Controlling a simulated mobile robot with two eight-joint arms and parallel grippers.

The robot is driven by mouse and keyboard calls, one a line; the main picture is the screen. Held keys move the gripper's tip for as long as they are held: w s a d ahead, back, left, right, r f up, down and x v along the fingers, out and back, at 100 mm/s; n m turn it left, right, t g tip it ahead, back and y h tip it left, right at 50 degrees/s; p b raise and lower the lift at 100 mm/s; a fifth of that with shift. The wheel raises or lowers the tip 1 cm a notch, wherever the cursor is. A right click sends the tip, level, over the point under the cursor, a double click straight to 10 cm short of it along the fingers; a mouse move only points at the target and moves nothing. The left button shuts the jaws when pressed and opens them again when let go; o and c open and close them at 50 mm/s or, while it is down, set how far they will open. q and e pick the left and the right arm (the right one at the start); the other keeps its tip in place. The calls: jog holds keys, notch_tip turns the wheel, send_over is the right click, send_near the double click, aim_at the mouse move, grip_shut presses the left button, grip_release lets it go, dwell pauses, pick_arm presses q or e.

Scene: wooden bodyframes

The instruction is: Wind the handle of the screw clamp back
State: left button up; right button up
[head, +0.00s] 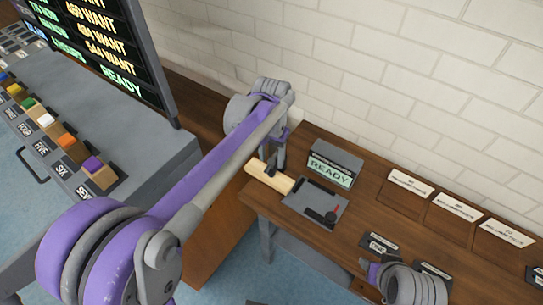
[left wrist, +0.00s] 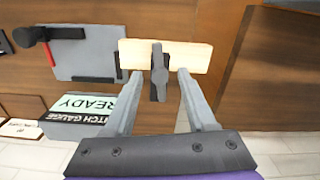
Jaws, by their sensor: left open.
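A pale wooden block (head: 268,178) lies at the left end of the brown bench; it also shows in the left wrist view (left wrist: 190,55). A dark grey bar, seemingly the screw clamp's handle (left wrist: 160,68), crosses the block's near edge. My left gripper (head: 274,160) is above the block, pointing down. In the left wrist view its fingers (left wrist: 155,85) are open, one on each side of the bar, with gaps visible. The clamp's screw cannot be made out. A grey part of my right arm (head: 412,287) is at the bottom; its fingers are not clear.
A grey plate (head: 300,203) with a black knob and red strip (head: 331,214) lies beside the block. A gauge box reading READY (head: 335,165) stands behind it. Labelled trays (head: 455,207) are to the right. A grey cabinet with coloured blocks (head: 150,160) is left.

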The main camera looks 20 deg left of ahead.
pick_arm(q)
jog(key=shift+c, duration=0.3)
grip_shut()
jog(key=shift+n, duration=0.4)
jog(key=n, duration=0.4)
jog(key=shift+n, duration=0.3)
pick_arm(e)
jog(key=shift+r, duration=0.25)
pick_arm(q)
jog(key=n, duration=0.5)
pick_arm(e)
jog(key=shift+w+r, duration=0.1)
pick_arm(q)
jog(key=shift+n, duration=0.3)
jog(key=shift+o, duration=0.3)
grip_release()
jog(key=shift+p, duration=0.3)
